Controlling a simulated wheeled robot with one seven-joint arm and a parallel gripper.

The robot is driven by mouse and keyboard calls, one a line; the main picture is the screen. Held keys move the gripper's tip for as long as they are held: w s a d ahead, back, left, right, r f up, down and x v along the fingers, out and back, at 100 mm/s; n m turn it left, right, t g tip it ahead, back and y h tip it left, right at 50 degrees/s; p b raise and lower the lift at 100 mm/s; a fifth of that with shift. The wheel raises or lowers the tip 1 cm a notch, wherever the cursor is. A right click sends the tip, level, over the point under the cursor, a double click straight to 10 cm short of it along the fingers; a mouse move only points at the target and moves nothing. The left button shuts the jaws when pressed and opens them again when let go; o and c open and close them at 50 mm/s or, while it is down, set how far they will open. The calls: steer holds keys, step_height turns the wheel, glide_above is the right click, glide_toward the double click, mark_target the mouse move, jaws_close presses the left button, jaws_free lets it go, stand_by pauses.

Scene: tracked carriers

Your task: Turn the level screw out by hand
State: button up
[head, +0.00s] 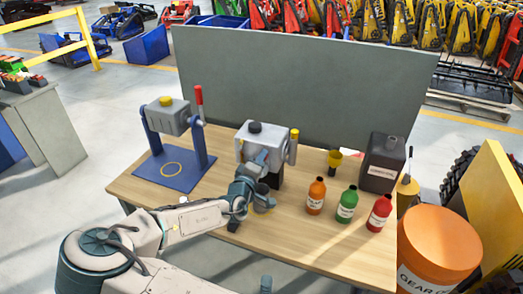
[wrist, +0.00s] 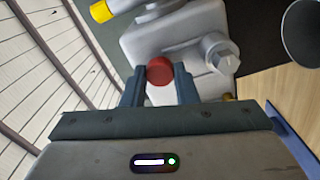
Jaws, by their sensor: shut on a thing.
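The level screw (wrist: 159,71), a round red head, sits on the grey housing (wrist: 178,35) in the wrist view. My gripper (wrist: 159,78) has its two fingers closed on either side of the red head, touching it. A silver hex plug (wrist: 222,56) protrudes from the housing just right of the fingers. In the head view the grey housing (head: 277,139) with a black cap stands on the bench, and my gripper is in front of its near face. The screw is hidden there by my arm.
The wooden bench (head: 330,247) also holds a grey unit (head: 167,119) on a blue stand, a small yellow cup (head: 335,160), orange (head: 315,197), green (head: 347,204) and red (head: 379,213) bottles, and a dark can (head: 383,163). A grey panel (head: 310,85) stands behind. An orange drum (head: 438,243) is at right.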

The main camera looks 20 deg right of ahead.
steer(key=shift+n, duration=0.5)
steer(key=shift+r+n+p, duration=0.15)
steer(key=shift+n+p, duration=0.35)
steer(key=shift+n, duration=0.2)
steer(key=n, duration=0.8)
steer(key=shift+p, duration=0.4)
steer(key=shift+n, duration=0.3)
